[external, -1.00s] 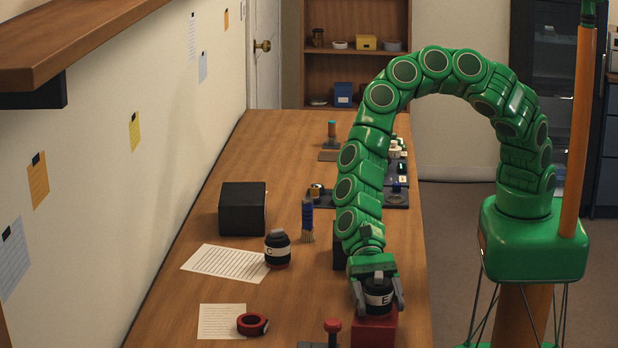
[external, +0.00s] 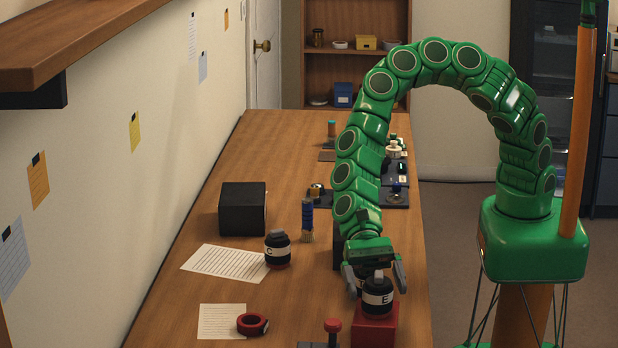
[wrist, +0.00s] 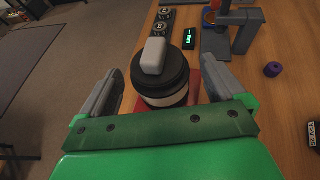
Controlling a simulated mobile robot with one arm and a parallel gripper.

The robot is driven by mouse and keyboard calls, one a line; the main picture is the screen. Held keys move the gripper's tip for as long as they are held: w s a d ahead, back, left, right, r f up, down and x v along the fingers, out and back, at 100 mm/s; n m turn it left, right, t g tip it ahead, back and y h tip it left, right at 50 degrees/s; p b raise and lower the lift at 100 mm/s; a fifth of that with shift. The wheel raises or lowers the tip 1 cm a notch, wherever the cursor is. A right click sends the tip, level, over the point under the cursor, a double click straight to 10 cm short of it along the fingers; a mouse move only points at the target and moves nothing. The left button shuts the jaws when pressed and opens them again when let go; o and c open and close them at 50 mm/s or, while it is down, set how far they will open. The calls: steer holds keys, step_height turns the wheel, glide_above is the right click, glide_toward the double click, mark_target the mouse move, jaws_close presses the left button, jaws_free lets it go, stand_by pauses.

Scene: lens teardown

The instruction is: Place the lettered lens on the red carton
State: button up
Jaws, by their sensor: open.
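The black lens marked E (external: 377,297) has a white band and stands upright on the red carton (external: 375,328) near the front of the bench. My gripper (external: 374,277) is open, just behind and above this lens, with its fingers apart on either side. In the wrist view the lens (wrist: 162,75) shows between the spread fingers, with a pale block-like top, and a strip of the red carton (wrist: 194,86) shows beside it. A similar lens marked C (external: 277,250) stands on the bench to the left, by a printed sheet.
A black box (external: 243,208), a blue-handled brush (external: 307,220) and a red ring (external: 252,324) on paper stand to the left. A red-knobbed device (external: 332,332) is close left of the carton. Dark trays (external: 395,195) lie farther back.

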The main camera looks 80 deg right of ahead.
steer(key=v, duration=0.8)
steer(key=shift+d+r, duration=0.2)
steer(key=shift+d, duration=0.1)
